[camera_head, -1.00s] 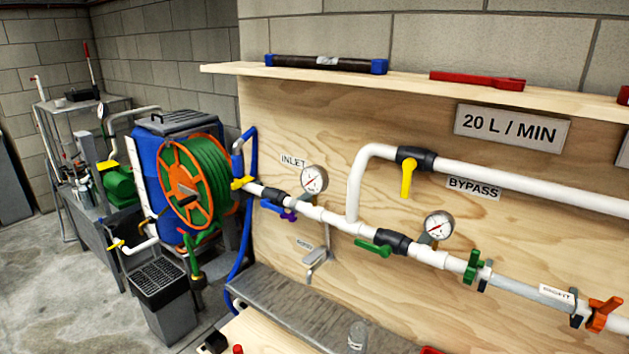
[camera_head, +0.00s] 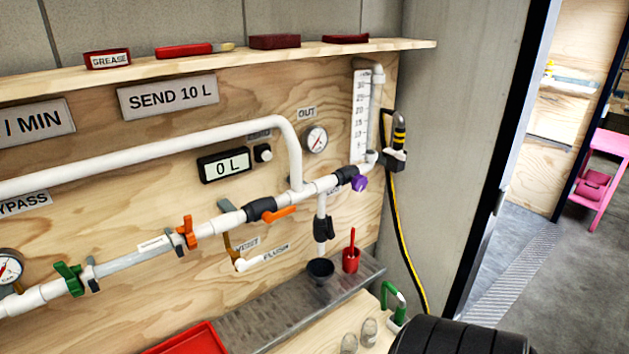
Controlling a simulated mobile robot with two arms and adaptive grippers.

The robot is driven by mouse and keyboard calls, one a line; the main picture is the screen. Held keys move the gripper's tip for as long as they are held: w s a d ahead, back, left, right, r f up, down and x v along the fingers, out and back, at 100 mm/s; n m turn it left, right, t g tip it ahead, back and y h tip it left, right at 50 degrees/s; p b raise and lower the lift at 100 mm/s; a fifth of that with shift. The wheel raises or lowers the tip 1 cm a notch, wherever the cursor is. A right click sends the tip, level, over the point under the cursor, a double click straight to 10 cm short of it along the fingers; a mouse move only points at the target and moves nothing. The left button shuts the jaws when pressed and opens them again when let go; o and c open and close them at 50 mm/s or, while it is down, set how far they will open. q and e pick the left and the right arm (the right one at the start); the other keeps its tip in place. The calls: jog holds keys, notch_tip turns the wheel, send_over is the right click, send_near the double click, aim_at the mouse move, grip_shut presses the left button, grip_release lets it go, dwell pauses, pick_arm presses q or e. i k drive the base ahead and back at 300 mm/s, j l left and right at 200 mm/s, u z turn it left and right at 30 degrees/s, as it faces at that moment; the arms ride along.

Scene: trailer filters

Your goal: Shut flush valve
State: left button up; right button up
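A dark funnel-like cup (camera_head: 320,269) is under the pipe's lower end. Neither of my grippers is in view.
Above are an orange-handled valve (camera_head: 279,212) and a purple knob (camera_head: 360,183). A red cup (camera_head: 351,257) stands on the grey drain shelf (camera_head: 285,308). A red tray (camera_head: 190,342) is below. A ribbed black object (camera_head: 455,338) fills the bottom right. A doorway opens at right.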

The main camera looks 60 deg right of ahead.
aim_at(330, 234)
jog(key=z, duration=1.9)
